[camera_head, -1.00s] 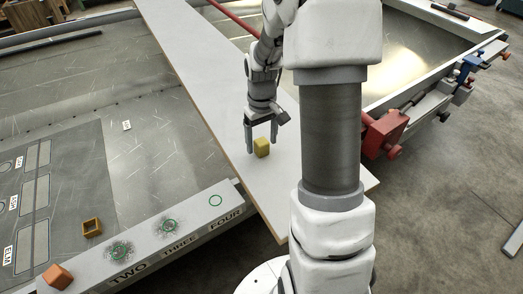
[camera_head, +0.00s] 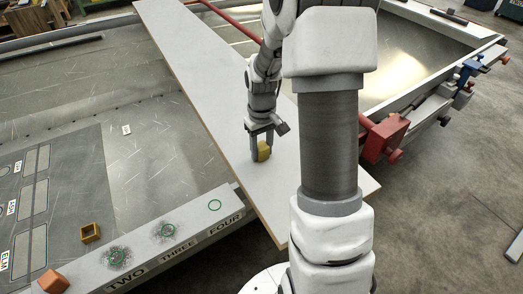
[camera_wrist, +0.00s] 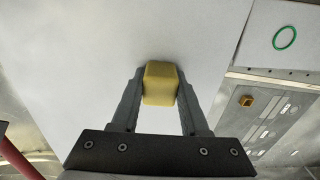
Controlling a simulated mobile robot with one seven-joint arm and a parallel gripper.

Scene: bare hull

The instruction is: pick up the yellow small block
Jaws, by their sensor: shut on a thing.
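The yellow small block (camera_head: 264,152) is between the fingers of my gripper (camera_head: 261,155), over the pale plank in the head view. In the wrist view the yellow block (camera_wrist: 160,84) sits between both fingertips of my gripper (camera_wrist: 159,88), with a finger against each side. The gripper is shut on it. I cannot tell whether the block still touches the plank.
The pale plank (camera_head: 205,92) lies across the metal hull. An orange block (camera_head: 53,281) and a hollow orange-brown square piece (camera_head: 90,233) are at lower left. A numbered ledge (camera_head: 190,238) runs along the front. A red clamp (camera_head: 382,137) is at right.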

